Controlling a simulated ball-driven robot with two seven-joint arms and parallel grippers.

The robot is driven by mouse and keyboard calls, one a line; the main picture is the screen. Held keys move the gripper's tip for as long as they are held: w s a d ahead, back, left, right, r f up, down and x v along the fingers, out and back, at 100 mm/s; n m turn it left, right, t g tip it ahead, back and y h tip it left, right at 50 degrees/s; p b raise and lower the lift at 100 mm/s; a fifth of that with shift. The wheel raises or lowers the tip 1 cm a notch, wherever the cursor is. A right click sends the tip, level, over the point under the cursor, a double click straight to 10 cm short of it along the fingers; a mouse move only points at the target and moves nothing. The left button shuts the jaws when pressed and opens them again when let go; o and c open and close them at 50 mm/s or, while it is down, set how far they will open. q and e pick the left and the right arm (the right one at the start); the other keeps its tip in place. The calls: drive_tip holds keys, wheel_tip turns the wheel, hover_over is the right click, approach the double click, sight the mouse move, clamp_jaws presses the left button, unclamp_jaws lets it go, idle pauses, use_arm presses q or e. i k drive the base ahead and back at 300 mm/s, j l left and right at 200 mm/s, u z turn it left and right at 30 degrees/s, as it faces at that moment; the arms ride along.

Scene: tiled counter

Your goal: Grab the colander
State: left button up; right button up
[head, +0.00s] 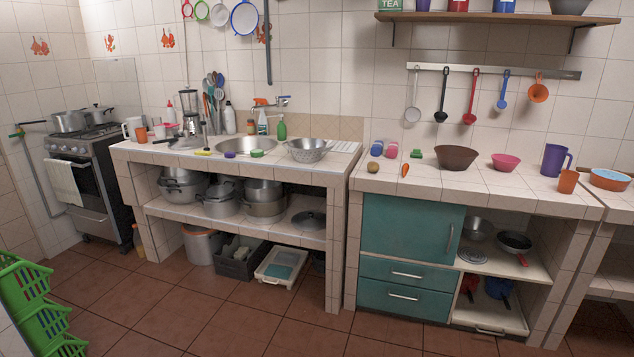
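A grey metal colander (308,150) with holes in its side stands upright on the tiled counter, to the right of the sink basin (240,162). Nothing lies on top of it that I can see. Neither of my grippers shows in the head view, so I cannot see how far they are from the colander.
Brushes and a sponge (257,153) lie along the sink's front edge. A green soap bottle (282,128) stands behind. A brown bowl (456,158) and a pink bowl (505,162) stand on the right counter. The tiled floor (215,315) in front is mostly clear; green crates (40,310) stand at left.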

sight(307, 151)
drive_tip(key=i+l+u, duration=0.1)
drive_tip(key=i+u, duration=0.25)
drive_tip(key=i, duration=1.9)
